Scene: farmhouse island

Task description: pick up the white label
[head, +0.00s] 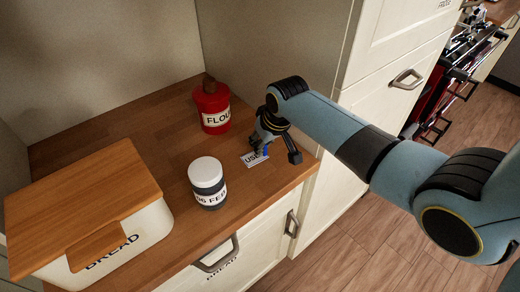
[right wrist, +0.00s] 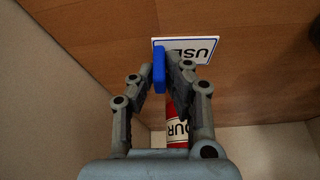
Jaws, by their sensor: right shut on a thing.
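The white label (head: 252,160) with dark lettering starting "USE" is at the right end of the wooden counter, low under my right gripper (head: 277,142). In the right wrist view the label (right wrist: 200,47) is just beyond the fingertips, its text upside down. A blue piece (right wrist: 159,70) shows at the label's edge, beside the fingertips. My right gripper (right wrist: 166,68) is shut on the label. I cannot tell whether the label touches the counter. My left gripper is not in view.
A red flour canister (head: 211,107) stands behind the label, near the wall. A white-lidded jar (head: 207,182) stands to its left. A bread box (head: 140,226) with a wooden lid fills the left. The counter's front edge and a tall cabinet (head: 366,50) are close to my right arm.

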